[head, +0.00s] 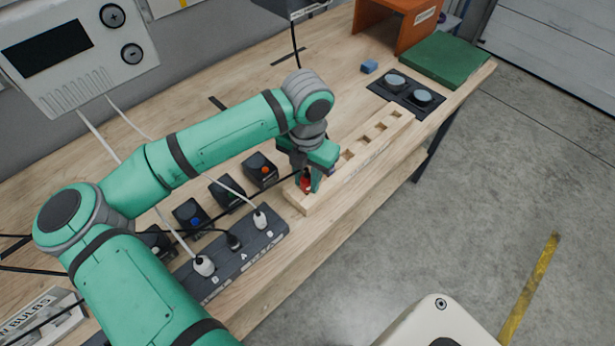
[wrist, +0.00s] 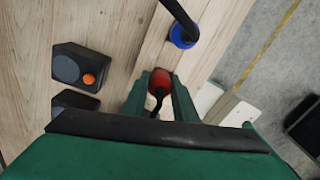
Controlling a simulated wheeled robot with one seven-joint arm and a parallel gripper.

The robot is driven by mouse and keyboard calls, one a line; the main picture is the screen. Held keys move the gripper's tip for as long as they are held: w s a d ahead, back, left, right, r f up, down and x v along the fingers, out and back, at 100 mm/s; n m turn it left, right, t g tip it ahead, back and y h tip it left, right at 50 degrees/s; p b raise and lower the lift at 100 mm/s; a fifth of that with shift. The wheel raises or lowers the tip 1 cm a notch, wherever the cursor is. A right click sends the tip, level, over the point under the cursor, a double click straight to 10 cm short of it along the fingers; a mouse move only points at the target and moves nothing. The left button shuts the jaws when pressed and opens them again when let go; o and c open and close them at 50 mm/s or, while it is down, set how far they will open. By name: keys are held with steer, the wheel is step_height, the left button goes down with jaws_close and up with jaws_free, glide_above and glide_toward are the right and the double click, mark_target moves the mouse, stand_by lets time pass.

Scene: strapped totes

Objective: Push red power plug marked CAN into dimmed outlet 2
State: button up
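The red plug (head: 305,183) stands at the near end of the wooden rack (head: 355,165). My gripper (head: 309,181) points down over it. In the wrist view the red plug (wrist: 160,80) sits between my two fingertips (wrist: 161,84), with no clear gap on either side, and a dark cord comes from it. Its CAN marking is not readable. The dark power strip (head: 221,272) lies left of the rack, with two white plugs and a black plug in it. I cannot make out which outlet is number 2 or dimmed.
Dark boxes with coloured knobs, one orange (head: 265,170), stand behind the strip. White and black cords cross the bench.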

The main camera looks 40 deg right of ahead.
mark_target(306, 175)
jaws_close()
steer(key=shift+r, duration=2.5)
steer(key=shift+w, duration=0.15)
